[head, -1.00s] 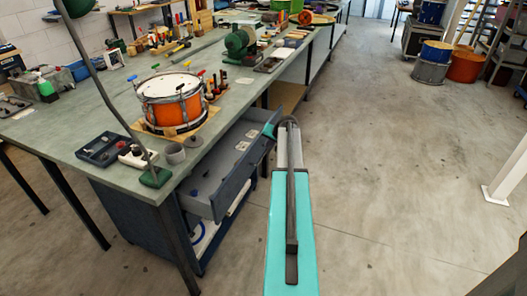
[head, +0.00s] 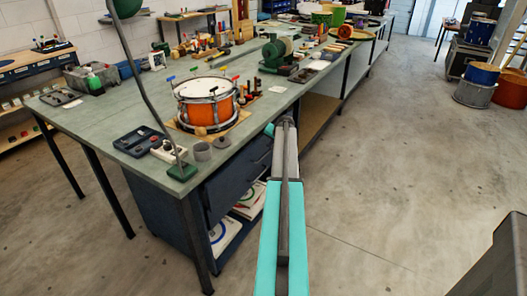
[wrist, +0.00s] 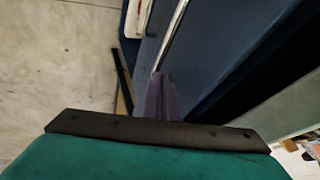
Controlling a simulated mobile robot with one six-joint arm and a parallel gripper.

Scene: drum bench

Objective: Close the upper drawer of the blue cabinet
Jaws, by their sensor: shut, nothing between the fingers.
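The blue cabinet (head: 150,215) stands under the near end of the workbench. Its upper drawer (head: 238,180) is pushed in, its front about level with the cabinet; I cannot tell whether a thin gap is left. My arm reaches forward to the right of the drawer, and only a bit of my teal wrist shows past it in the head view. In the wrist view my gripper (wrist: 160,96) is shut and empty, its tips at or very close to the dark blue front (wrist: 205,50). Contact is unclear.
The workbench (head: 90,115) holds an orange drum (head: 207,112), a lamp base (head: 175,172), a grey cup (head: 202,151) and tools above the drawer. An open lower shelf (head: 225,232) holds papers. The concrete floor to the right (head: 400,180) is clear.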

